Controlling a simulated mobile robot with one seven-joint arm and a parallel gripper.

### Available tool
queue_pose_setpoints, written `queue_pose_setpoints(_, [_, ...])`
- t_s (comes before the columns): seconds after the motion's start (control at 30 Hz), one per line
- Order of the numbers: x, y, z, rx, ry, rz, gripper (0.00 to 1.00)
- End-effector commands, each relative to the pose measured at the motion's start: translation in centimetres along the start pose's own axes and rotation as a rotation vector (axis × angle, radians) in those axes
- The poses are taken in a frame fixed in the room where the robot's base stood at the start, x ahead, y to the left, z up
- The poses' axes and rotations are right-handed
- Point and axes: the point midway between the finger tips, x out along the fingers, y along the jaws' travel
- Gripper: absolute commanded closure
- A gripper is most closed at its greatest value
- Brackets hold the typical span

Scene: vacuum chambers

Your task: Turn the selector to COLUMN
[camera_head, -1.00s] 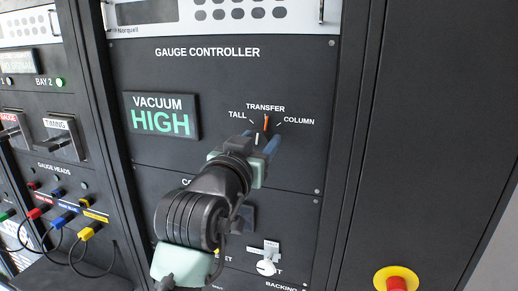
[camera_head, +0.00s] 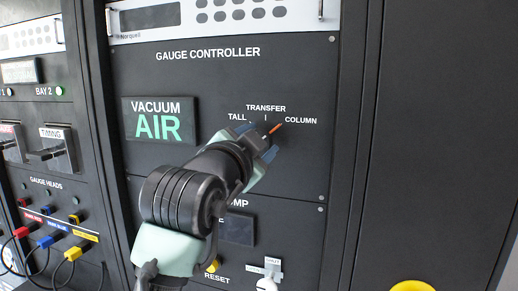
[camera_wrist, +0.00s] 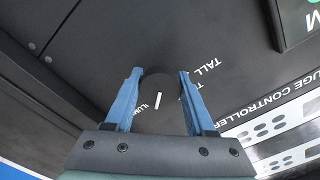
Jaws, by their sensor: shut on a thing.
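The selector (camera_wrist: 158,98) is a round dark knob with a white index line, seen between my fingers in the wrist view. In the head view my gripper (camera_head: 268,146) covers most of it. An orange pointer (camera_head: 275,128) shows above the fingertips and slants toward the COLUMN label (camera_head: 301,120). The TRANSFER (camera_head: 266,107) and TALL (camera_head: 237,116) labels are also visible. My gripper's blue fingers (camera_wrist: 158,95) are shut on the selector, one on each side. The vacuum display (camera_head: 160,121) reads AIR in green.
A RESET button (camera_head: 213,266) and a white switch (camera_head: 271,268) sit lower on the panel. Left are levers (camera_head: 55,148) and gauge-head plugs with cables (camera_head: 62,235). A yellow-based part (camera_head: 411,287) is at the bottom right. The panel right of the selector is plain.

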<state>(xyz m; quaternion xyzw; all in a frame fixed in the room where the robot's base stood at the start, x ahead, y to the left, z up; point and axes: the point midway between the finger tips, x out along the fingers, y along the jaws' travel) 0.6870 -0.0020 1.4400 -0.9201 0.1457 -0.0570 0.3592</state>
Motion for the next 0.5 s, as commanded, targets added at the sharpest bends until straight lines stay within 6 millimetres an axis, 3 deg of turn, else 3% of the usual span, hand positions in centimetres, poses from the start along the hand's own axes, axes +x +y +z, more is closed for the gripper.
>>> queue_pose_setpoints(0.5, [0.0, -0.01, 0.0, 0.037, -0.001, 0.0, 1.0])
